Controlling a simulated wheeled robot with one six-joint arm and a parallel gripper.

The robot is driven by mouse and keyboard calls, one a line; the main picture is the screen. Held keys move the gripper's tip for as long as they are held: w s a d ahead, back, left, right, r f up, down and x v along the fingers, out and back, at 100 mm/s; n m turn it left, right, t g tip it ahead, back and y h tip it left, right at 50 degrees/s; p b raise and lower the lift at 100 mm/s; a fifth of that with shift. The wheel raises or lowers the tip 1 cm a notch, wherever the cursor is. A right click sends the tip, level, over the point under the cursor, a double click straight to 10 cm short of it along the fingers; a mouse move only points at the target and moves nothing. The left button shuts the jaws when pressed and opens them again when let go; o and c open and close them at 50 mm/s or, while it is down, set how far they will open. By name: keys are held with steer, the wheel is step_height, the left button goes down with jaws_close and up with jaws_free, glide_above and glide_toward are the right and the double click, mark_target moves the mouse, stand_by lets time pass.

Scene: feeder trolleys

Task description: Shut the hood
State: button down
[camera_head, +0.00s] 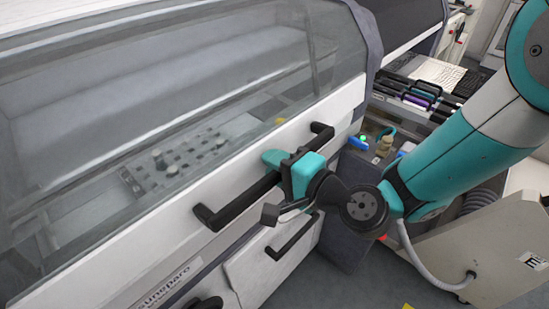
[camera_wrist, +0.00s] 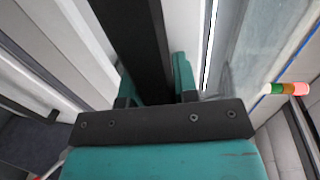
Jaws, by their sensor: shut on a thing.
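The hood (camera_head: 190,80) is a large see-through cover with a white lower rim on the machine at the left of the head view. A long black bar handle (camera_head: 236,203) is fixed to that rim. My gripper (camera_head: 282,168) is shut around the middle of the handle. In the wrist view the handle (camera_wrist: 133,35) runs between the two teal fingers of my gripper (camera_wrist: 155,82). The hood's rim sits low, just above the machine's front panel; I cannot tell whether a gap is left beneath it.
A second black handle (camera_head: 293,235) is on the front panel below. A trolley with coloured feeders (camera_head: 420,97) and a keyboard (camera_head: 438,73) are at the right. A beige cabinet (camera_head: 490,255) stands lower right. A signal light (camera_wrist: 290,88) shows in the wrist view.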

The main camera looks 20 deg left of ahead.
steer(key=shift+a+r, duration=0.1)
steer(key=c, duration=0.9)
jaws_free()
steer(key=shift+s, duration=0.1)
